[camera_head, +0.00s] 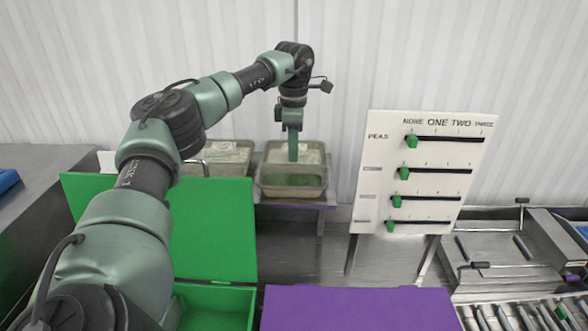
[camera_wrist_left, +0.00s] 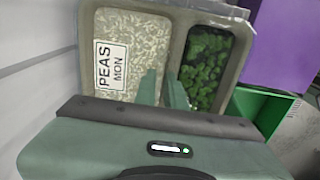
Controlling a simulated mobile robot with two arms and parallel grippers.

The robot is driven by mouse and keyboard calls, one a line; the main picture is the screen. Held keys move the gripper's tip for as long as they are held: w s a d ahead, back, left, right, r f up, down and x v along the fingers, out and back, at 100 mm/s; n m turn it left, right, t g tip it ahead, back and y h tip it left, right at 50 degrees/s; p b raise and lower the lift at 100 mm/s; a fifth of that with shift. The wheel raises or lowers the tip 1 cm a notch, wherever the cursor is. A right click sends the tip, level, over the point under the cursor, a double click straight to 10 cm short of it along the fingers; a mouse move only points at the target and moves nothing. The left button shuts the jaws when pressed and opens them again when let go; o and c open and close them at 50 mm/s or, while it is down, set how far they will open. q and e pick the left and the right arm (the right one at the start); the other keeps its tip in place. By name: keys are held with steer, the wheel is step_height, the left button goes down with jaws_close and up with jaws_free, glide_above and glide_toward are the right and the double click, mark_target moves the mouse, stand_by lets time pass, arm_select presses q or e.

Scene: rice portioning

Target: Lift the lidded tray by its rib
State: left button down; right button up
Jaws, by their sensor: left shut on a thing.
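The lidded tray (camera_head: 264,182) stands at the back centre in the head view, under my left gripper (camera_head: 293,158). My left gripper's two fingers (camera_wrist_left: 163,90) reach to the strip between these compartments, where the rib is. The gripper is shut on the rib, which the fingers mostly hide. I cannot tell whether the tray is clear of its support. My right gripper is not in view.
Another tray (camera_head: 228,152) sits just left, partly behind my arm. A white slider board (camera_head: 365,200) with green knobs stands to the right. A green box with raised lid (camera_head: 225,225) and a purple panel (camera_head: 355,308) are in front. A roller conveyor (camera_head: 515,318) is at right.

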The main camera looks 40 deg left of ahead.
arm_select(q)
steer(key=shift+r, duration=0.2)
steer(key=shift+r+p, duration=0.65)
steer(key=shift+r, duration=1.45)
